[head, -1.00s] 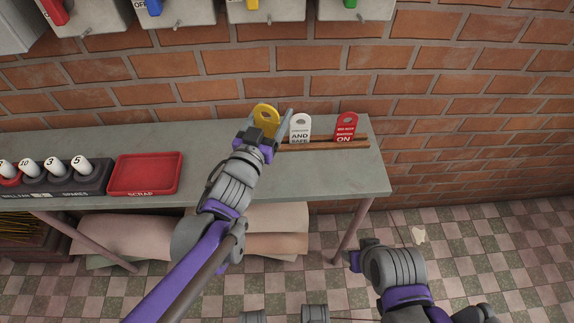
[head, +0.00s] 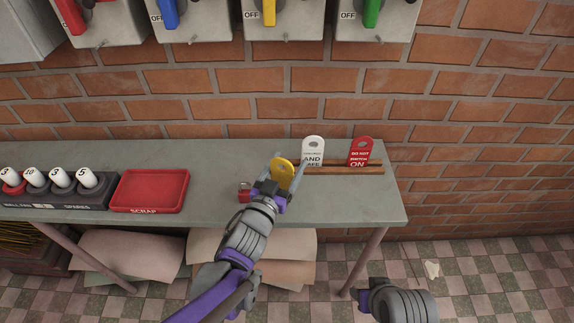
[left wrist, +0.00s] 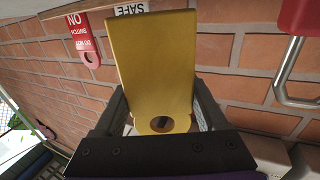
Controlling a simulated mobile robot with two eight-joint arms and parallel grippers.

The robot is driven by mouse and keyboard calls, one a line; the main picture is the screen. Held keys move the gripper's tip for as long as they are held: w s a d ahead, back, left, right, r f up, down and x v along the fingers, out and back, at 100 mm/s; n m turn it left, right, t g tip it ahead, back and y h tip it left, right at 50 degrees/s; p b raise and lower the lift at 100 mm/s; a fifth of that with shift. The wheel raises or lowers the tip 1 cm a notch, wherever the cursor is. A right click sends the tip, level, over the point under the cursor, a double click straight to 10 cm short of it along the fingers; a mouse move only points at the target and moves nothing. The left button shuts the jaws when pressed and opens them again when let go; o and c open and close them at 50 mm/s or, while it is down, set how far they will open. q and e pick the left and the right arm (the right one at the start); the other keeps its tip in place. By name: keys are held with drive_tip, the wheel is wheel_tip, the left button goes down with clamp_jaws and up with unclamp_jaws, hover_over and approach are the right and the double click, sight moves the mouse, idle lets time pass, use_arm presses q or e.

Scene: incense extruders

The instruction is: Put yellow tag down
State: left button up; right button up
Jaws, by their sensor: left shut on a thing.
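The yellow tag (head: 284,171), with a round hole at one end, is in my left gripper (head: 271,183). The gripper is shut on it by the hole end. In the head view the tag appears at the left end of the wooden rack (head: 345,170); I cannot tell whether it touches the rack or bench. In the left wrist view the tag (left wrist: 153,65) fills the middle between the fingers (left wrist: 160,115). A white tag (head: 313,148) and a red tag (head: 360,151) stand upright in the rack.
A red padlock (head: 244,192) lies on the grey bench (head: 340,208), left of my left gripper; it shows in the left wrist view (left wrist: 297,18). A red scrap tray (head: 150,190) and numbered white pieces (head: 60,177) are further left. The brick wall (head: 480,130) stands behind.

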use_arm(q)
drive_tip(key=shift+f, duration=0.1)
drive_tip(key=shift+f+b, duration=0.5)
drive_tip(key=o, duration=1.3)
drive_tip(key=shift+r, duration=0.3)
drive_tip(key=shift+r+p, duration=0.5)
drive_tip(key=shift+p, duration=0.1)
drive_tip(key=v, duration=1.2)
drive_tip(key=shift+f, duration=0.25)
